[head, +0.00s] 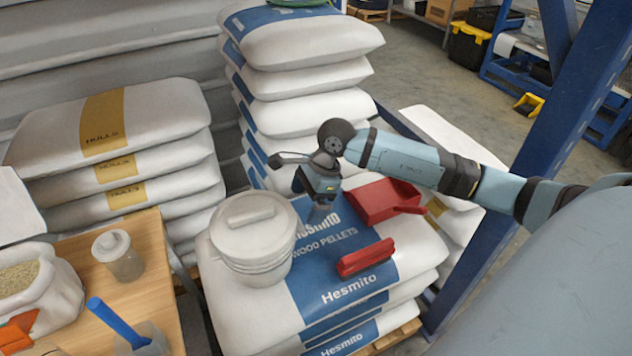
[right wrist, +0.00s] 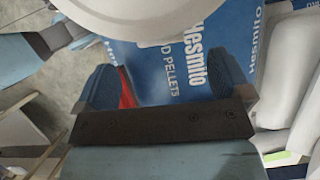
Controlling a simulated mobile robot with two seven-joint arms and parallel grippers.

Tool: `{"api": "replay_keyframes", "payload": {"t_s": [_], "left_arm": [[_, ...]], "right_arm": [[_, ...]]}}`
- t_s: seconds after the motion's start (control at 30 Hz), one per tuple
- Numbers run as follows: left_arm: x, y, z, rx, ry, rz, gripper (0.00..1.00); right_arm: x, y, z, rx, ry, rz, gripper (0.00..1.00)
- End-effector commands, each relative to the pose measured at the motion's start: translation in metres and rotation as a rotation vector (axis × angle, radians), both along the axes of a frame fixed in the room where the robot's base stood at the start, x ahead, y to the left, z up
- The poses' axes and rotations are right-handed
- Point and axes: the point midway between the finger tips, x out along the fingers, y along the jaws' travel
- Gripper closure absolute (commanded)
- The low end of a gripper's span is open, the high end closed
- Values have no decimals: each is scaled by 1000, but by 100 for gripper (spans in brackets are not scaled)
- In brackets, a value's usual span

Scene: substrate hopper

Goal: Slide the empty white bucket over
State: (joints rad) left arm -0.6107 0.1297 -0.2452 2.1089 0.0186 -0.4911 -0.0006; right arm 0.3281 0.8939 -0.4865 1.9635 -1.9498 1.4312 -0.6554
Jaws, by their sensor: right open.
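The white bucket (head: 265,262) stands upright on the top Hesmito pellet sack (head: 330,225) in the head view. A white lid (head: 250,222) covers its top, so its inside is hidden. My right gripper (head: 318,212) points down just right of the bucket, over the blue band of the sack. In the right wrist view my right gripper (right wrist: 168,82) is open, with nothing between its two dark blue fingers. The bucket's pale round edge (right wrist: 150,14) shows beyond the fingertips at the top of that view. I cannot tell whether a finger touches it. My left gripper is not in view.
A red scoop (head: 385,203) and a smaller red object (head: 365,258) lie on the same sack, right of the bucket. A taller sack stack (head: 300,45) rises behind. A wooden table (head: 160,285) with a lidded jar (head: 118,257) stands left. A blue post (head: 525,180) stands right.

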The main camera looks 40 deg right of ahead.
Motion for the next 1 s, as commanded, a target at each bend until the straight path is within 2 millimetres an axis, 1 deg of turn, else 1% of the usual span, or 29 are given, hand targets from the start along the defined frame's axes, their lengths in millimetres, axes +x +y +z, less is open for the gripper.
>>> {"api": "replay_keyframes", "payload": {"t_s": [0.03,0.1,0.2,0.3,0.5,0.77,0.87,0.9,0.97,1.0], "left_arm": [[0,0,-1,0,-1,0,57],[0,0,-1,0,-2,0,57],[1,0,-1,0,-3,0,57],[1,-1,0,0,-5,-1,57],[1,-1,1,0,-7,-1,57],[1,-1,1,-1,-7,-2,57],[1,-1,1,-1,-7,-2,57],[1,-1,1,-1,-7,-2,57],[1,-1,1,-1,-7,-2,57],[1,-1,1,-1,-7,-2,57]], "right_arm": [[1,5,-11,3,3,1,4],[2,9,-22,3,2,1,4],[4,15,-36,3,2,0,4],[5,18,-46,2,1,-1,4],[7,22,-55,1,0,0,4],[7,22,-55,0,0,0,4],[7,22,-55,0,0,0,25],[7,22,-55,0,0,0,34],[7,22,-55,0,0,0,48],[7,22,-55,0,0,0,57]]}}
